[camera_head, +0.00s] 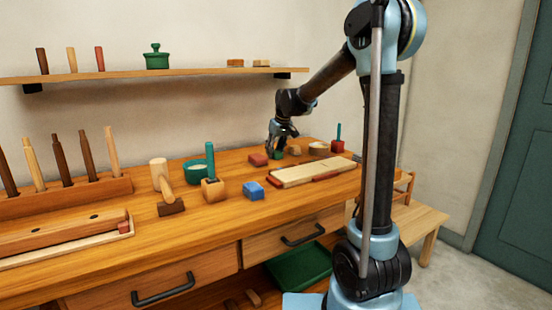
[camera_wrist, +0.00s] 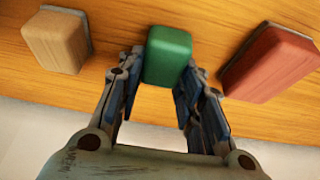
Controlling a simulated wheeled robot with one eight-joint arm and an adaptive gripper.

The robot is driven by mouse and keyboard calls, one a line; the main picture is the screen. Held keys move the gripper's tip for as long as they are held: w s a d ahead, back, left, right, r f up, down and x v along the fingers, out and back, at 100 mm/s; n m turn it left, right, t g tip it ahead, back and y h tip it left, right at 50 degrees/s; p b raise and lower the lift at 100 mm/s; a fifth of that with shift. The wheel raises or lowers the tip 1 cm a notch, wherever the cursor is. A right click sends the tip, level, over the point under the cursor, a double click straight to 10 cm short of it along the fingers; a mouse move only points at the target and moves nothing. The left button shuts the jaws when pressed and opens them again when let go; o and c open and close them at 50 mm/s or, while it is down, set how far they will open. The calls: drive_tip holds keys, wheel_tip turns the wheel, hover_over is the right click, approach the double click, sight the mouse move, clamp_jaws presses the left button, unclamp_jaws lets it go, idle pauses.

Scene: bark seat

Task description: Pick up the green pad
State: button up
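The green pad (camera_wrist: 168,54) is a small green block lying on the wooden workbench, in the upper middle of the wrist view. My gripper (camera_wrist: 164,75) is open, with one finger on each side of the near part of the pad. I cannot tell whether either finger touches it. In the head view my gripper (camera_head: 279,150) reaches down at the back of the bench, and a bit of the green pad (camera_head: 278,155) shows under the fingers. The rest of it is hidden by them.
A red block (camera_wrist: 270,64) lies right of the pad and a tan wood block (camera_wrist: 57,42) left of it, both close to the fingers. In the head view, a pale board (camera_head: 312,172) lies in front, and a blue block (camera_head: 253,190) sits nearer the bench edge.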

sight(275, 151)
drive_tip(key=shift+c, duration=1.4)
drive_tip(key=shift+r, duration=0.15)
wheel_tip(275, 151, up, 10)
drive_tip(key=o, duration=0.4)
drive_tip(key=shift+c, duration=1.3)
drive_tip(key=shift+s+f, duration=0.15)
drive_tip(key=shift+f, duration=0.4)
